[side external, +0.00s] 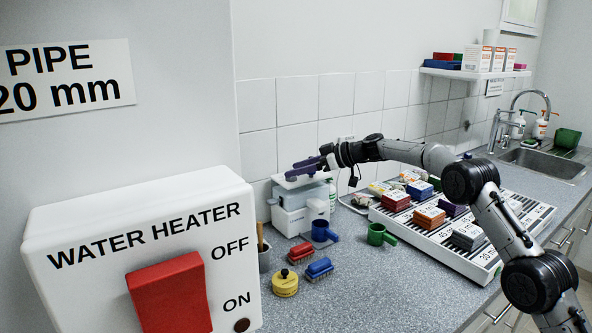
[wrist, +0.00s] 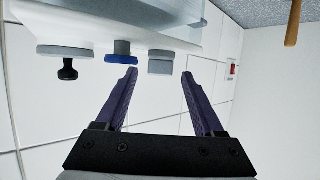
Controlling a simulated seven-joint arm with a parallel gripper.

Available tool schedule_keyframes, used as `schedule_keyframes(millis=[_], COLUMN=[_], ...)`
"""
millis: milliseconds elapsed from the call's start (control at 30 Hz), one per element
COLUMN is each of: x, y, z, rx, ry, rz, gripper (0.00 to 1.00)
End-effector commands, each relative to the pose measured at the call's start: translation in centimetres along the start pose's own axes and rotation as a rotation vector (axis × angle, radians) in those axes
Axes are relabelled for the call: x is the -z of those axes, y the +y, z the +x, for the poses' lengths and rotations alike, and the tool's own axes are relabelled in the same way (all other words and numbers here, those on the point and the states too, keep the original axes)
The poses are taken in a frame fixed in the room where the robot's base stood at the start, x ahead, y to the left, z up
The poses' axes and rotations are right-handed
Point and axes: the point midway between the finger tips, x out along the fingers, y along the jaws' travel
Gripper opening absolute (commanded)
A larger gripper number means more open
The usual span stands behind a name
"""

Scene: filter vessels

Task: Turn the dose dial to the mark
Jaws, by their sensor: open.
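A pale grey machine (side external: 300,208) with a white top plate stands on the counter against the tiled wall. In the wrist view its body (wrist: 150,18) fills the top, with a black knob (wrist: 68,70), a blue-ringed fitting (wrist: 121,56) and a grey cylinder (wrist: 160,62) on it. I cannot tell which of these is the dose dial, and no mark is readable. My gripper (wrist: 159,76) is open, with its dark purple fingers apart and nothing between them. The grey cylinder appears just past the gap between the fingertips. In the side view the gripper (side external: 304,169) is at the machine's top.
A blue cup (side external: 322,233), a green cup (side external: 377,235), brushes (side external: 320,268) and a yellow round thing (side external: 285,284) stand on the counter near the machine. A slatted rack (side external: 480,262) with several boxes lies right. The water heater (side external: 140,250) fills the left foreground.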

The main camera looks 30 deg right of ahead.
Motion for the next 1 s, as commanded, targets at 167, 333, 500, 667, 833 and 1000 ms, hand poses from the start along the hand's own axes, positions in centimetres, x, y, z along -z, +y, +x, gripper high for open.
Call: schedule_keyframes(millis=[167,333,500,667,833,1000], x=[0.07,0.04,0.02,0.02,0.01,0.04], y=[-0.01,-0.01,-0.01,-0.01,-0.01,-0.04], z=[0.8,0.88,0.87,0.86,0.85,0.85], rx=[-0.001,-0.001,-0.001,-0.001,0.0,-0.004], ry=[0.001,0.001,0.001,0.001,0.0,0.001], rz=[0.0,0.0,0.0,0.0,0.0,0.002], gripper=[0.7,0.7,0.57,0.29,0.0,0.0])
